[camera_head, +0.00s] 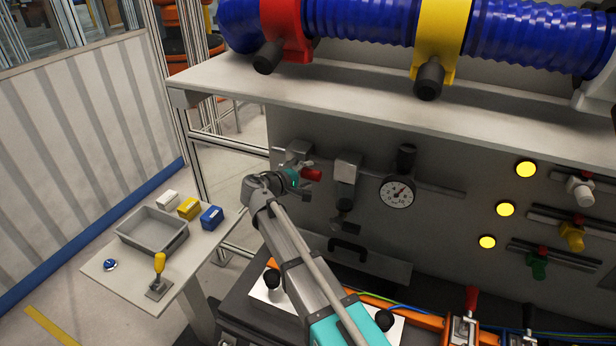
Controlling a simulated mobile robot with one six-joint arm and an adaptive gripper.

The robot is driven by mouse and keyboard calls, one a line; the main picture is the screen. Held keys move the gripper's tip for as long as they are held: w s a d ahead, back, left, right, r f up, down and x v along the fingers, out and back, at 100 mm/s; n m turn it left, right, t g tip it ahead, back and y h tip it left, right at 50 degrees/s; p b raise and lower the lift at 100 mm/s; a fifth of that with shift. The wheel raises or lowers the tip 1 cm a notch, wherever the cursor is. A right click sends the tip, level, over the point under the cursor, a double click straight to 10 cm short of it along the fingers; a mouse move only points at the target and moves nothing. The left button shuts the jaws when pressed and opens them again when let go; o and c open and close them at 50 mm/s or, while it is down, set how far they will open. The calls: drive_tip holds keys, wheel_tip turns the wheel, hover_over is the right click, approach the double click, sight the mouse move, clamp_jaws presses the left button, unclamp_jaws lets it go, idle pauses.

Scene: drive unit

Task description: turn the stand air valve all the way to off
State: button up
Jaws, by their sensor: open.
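The air valve, with a red handle (311,174), sits on the grey panel near its upper left edge, left of the pressure gauge (397,192). My gripper (303,183) is at the end of my grey and teal arm, right at the valve. It is open, and its fingers are close to the red handle. I cannot tell whether they touch it. The valve body is partly hidden behind my gripper. The red handle points to the right. The gauge needle points up and to the right.
A shelf (330,98) with a blue hose (375,22) overhangs the panel. Three lit yellow lamps (505,209) are at right. A side table (97,272) at left holds a grey bin (152,238), small boxes and a yellow joystick (159,264). Red-handled clamps (471,298) stand at the lower right.

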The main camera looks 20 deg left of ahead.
drive_tip(key=shift+w+d, duration=0.15)
drive_tip(key=shift+w, duration=0.05)
clamp_jaws()
idle(0.4)
